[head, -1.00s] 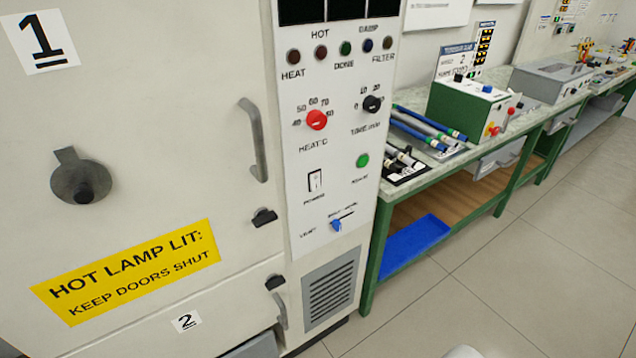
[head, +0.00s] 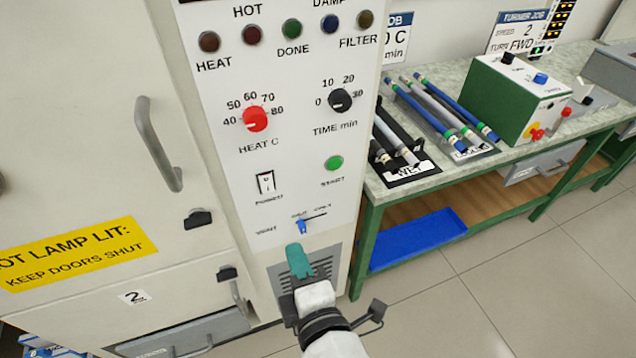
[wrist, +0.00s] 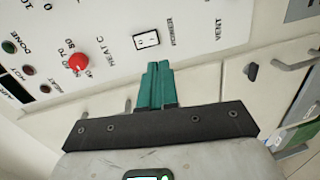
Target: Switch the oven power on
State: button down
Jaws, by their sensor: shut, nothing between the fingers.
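The power switch (head: 266,182) is a white rocker in a black frame on the oven's control panel (head: 290,160), above the word POWER. It also shows in the wrist view (wrist: 146,40), just beyond the fingertips. My gripper (head: 297,250) has teal fingers, shut and empty, below and a little right of the switch in the head view, in front of the vent grille. In the wrist view the closed fingers (wrist: 154,68) point toward the panel near the switch, apart from it as far as I can tell. The indicator lamps look dark.
A red heat knob (head: 256,119) and black time knob (head: 340,100) sit above the switch. A green start button (head: 333,162) is to its right, a blue vent slider (head: 301,226) below. Oven door handles (head: 158,145) stick out at left. A bench (head: 372,190) stands right; floor is clear.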

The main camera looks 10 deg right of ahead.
jog(key=shift+a+r+n+y, duration=0.25)
jog(key=shift+r+n+y, duration=0.05)
jog(key=shift+r+n, duration=0.1)
jog(key=shift+w, duration=0.1)
jog(key=p, duration=0.1)
send_near(269, 192)
jog(key=x, duration=0.5)
jog(key=shift+w+a+r, duration=0.15)
jog(key=shift+w+a, duration=0.2)
jog(key=shift+w, duration=0.55)
jog(key=shift+f, duration=0.3)
